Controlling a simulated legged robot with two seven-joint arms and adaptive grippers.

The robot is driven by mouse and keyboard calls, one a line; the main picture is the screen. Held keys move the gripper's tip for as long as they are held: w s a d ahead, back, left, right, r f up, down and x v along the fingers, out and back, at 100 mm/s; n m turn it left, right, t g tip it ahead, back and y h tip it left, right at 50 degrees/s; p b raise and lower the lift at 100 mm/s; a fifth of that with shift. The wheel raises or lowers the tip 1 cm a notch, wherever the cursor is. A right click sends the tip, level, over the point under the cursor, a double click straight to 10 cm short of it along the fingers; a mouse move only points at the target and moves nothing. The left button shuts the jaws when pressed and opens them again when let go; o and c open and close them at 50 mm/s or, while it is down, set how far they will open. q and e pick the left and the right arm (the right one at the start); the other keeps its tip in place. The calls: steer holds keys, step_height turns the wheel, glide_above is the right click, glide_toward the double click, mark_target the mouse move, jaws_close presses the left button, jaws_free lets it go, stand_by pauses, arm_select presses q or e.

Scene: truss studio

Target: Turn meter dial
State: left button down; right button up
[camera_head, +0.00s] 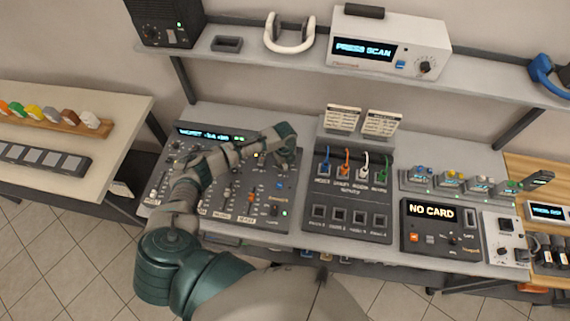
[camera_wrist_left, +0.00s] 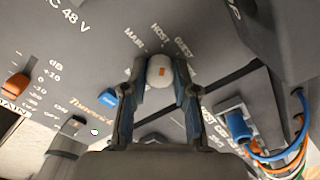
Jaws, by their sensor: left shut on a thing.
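The meter dial is a pale round knob (camera_wrist_left: 159,69) with a small orange mark, on a dark grey mixer panel (camera_wrist_left: 75,50). The words MAIN, HOST and GUEST are printed around it. In the left wrist view the fingers of my left gripper (camera_wrist_left: 160,78) stand on both sides of the knob and are shut on it. In the head view my left arm reaches over the mixer console (camera_head: 262,216), with its wrist (camera_head: 284,146) at the console's upper right. The wrist hides the dial there. My right gripper is not in view.
Right of the console stands a patch panel (camera_head: 346,223) with coloured cables. A NO CARD unit (camera_head: 440,232) is farther right. A shelf (camera_head: 262,57) above holds a PRESS SCAN device (camera_head: 388,48) and headphones (camera_head: 290,34). Sliders and a blue button (camera_wrist_left: 107,96) sit near the dial.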

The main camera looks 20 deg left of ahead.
arm_select(q)
steer(key=m, duration=0.5)
steer(key=shift+w+a+r, duration=0.15)
steer(key=shift+w+r, duration=0.15)
steer(key=shift+m, duration=1.1)
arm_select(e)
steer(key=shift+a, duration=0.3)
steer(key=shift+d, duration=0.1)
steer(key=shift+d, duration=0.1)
arm_select(q)
steer(key=c, duration=1.2)
jaws_free()
steer(key=o, duration=0.3)
steer(key=shift+f, duration=0.25)
